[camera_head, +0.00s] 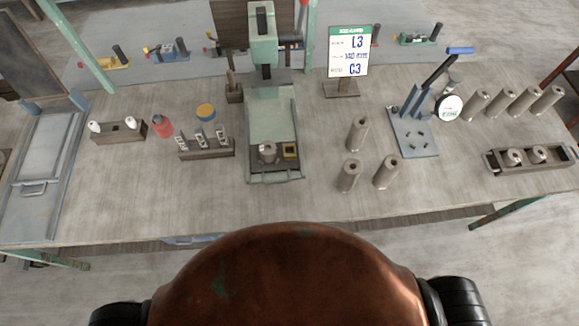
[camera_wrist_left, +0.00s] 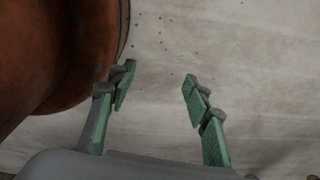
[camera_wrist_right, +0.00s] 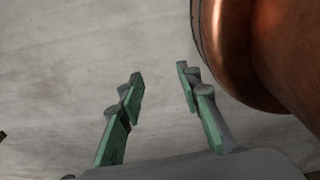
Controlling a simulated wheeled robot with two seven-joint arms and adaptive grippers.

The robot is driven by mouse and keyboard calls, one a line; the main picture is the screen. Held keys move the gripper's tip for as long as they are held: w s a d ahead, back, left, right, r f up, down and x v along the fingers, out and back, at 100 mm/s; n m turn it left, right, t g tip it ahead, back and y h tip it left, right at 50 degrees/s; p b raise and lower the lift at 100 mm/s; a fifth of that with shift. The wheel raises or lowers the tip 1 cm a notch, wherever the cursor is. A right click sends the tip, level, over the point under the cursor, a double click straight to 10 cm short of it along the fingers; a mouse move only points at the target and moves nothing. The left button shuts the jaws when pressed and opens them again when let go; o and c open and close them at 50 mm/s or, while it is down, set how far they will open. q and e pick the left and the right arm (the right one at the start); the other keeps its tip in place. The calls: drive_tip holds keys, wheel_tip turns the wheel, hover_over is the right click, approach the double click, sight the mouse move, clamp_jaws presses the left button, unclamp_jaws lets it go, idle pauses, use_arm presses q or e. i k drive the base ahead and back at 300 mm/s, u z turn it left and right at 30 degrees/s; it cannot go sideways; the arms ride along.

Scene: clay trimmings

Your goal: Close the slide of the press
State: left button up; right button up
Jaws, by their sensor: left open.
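The press (camera_head: 263,45) is pale green and stands upright at the back middle of the table. Its bed runs toward me with green-grey rails, and the slide (camera_head: 280,173) lies at the bed's near end, drawn out from under the press head. A grey round piece (camera_head: 267,151) and a dark block with a yellow top (camera_head: 290,150) sit on the slide. My left gripper (camera_wrist_left: 155,80) is open and empty over bare floor in the left wrist view. My right gripper (camera_wrist_right: 160,80) is open and empty in the right wrist view. Neither gripper shows in the head view.
A wooden rack (camera_head: 207,150) stands close left of the bed, near a red bottle (camera_head: 162,126). Several grey-brown cylinders, one here (camera_head: 357,133), stand to the right. A sign (camera_head: 348,52) is behind them. The table front before the slide is clear.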

sight(287, 159)
drive_tip(key=z, duration=1.1)
drive_tip(key=k, duration=1.05)
drive_tip(key=u, duration=1.05)
drive_tip(key=i, duration=0.5)
drive_tip(key=u, duration=0.05)
